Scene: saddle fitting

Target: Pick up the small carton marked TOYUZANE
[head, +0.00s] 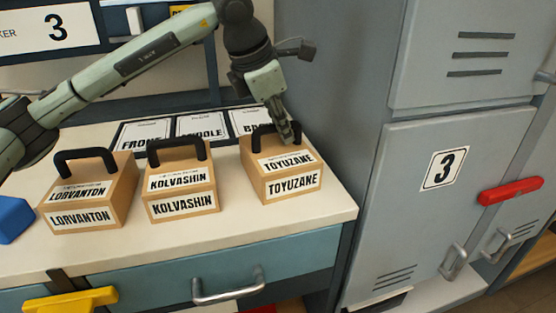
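The small carton marked TOYUZANE (293,184) stands upright on the light bench top, the rightmost of three cardboard-coloured cartons, with a black handle on top. My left gripper (289,134) comes down from above and its fingers are at the right part of that handle, hiding some of it. I cannot tell whether the fingers are closed on it. The carton appears to rest on the bench. My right gripper is not in view.
The KOLVASHIN carton (182,204) and the LORVANTON carton (81,218) stand to the left. Label cards (201,125) lie behind them. A blue block (13,217) is at the far left. A grey locker marked 3 (395,220) rises right of the bench (240,228).

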